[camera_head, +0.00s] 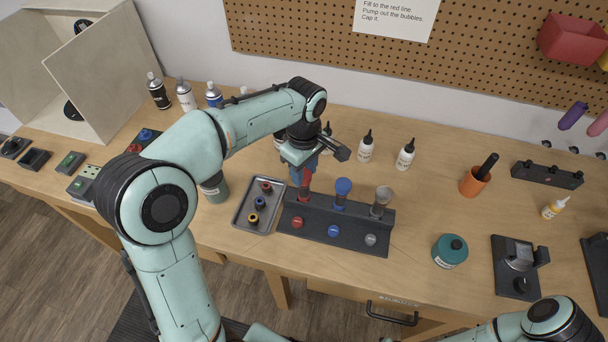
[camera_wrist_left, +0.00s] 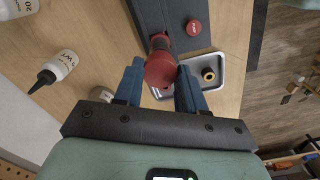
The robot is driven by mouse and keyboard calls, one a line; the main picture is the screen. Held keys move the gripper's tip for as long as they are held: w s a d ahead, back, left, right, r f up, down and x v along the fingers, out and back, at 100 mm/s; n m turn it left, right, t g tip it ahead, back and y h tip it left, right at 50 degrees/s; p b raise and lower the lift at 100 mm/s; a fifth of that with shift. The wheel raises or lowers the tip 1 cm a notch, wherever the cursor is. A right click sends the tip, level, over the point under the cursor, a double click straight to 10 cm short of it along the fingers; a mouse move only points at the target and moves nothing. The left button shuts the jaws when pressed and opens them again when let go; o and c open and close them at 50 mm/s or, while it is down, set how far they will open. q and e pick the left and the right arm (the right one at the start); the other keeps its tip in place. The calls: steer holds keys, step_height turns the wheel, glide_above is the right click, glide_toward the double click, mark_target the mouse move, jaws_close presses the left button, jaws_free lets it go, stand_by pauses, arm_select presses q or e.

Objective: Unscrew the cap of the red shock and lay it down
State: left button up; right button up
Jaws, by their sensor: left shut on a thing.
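My left gripper (camera_head: 302,178) reaches down over the left end of the dark shock stand (camera_head: 350,240). In the left wrist view its blue fingers (camera_wrist_left: 160,85) are shut on the round red cap (camera_wrist_left: 160,70). The red shock (camera_head: 304,196) shows below the fingers in the head view, upright in the stand's left place. The cap appears in line with the shock's top; I cannot tell whether the threads still engage. My right gripper is out of view.
A blue-capped shock (camera_head: 343,188) and a grey-capped shock (camera_head: 382,196) stand close by to the right. A grey tray (camera_head: 240,216) with several small rings lies left of the stand. White bottles (camera_head: 405,156) stand behind.

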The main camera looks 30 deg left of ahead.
mark_target(304, 174)
arm_select(q)
steer(key=shift+n, duration=1.1)
steer(key=o, duration=1.1)
steer(key=shift+o, duration=0.2)
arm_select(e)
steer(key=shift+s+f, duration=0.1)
arm_select(q)
steer(key=shift+r, duration=0.1)
steer(key=shift+r+p, duration=0.5)
steer(key=shift+r, duration=0.4)
steer(key=shift+w+r+p, duration=0.1)
steer(key=shift+r+p, duration=0.35)
steer(key=shift+r, duration=1.15)
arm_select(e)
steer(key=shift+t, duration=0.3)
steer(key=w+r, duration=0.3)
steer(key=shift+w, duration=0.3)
arm_select(q)
steer(key=shift+f, duration=0.1)
